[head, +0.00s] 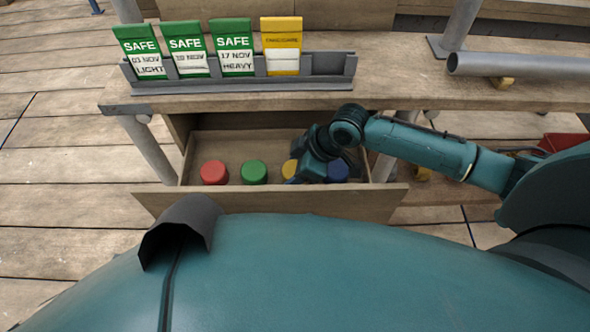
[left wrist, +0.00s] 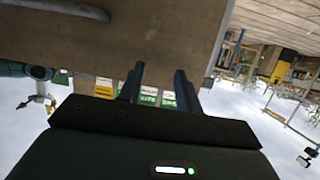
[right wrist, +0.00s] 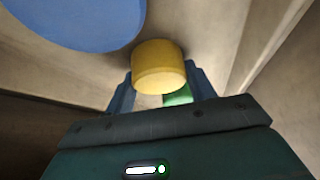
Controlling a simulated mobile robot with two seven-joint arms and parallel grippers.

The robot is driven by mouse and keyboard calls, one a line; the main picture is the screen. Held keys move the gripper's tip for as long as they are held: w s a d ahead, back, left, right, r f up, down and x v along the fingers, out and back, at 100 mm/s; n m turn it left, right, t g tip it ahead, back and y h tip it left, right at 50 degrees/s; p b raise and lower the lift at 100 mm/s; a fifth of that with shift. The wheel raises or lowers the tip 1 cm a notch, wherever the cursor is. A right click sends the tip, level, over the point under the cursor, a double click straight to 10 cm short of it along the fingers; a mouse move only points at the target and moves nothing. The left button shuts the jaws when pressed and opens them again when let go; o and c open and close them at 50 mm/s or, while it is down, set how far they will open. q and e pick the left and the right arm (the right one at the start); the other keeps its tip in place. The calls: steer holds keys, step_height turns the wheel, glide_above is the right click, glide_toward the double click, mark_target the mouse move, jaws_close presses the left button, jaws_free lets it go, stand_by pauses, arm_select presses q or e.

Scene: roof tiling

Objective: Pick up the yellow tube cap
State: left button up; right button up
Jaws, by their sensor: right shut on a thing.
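The yellow tube cap (head: 288,168) is in the open drawer (head: 270,201), between the green cap and the blue cap, partly hidden by my right gripper (head: 298,178) in the head view. In the right wrist view the yellow cap (right wrist: 158,66) sits between the two fingers of the right gripper (right wrist: 158,88), which is shut on it. I cannot tell whether the cap still touches the drawer floor. My left gripper (left wrist: 160,85) shows in the left wrist view with its fingers apart and nothing between them. It is not in the head view.
In the drawer are a red cap (head: 214,172), a green cap (head: 254,172) and a blue cap (head: 338,171). Above it, the bench (head: 400,92) carries a grey rack (head: 240,86) with green and yellow tags. A grey tube (head: 510,64) lies at the right.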

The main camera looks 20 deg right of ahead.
steer(key=shift+c, duration=0.9)
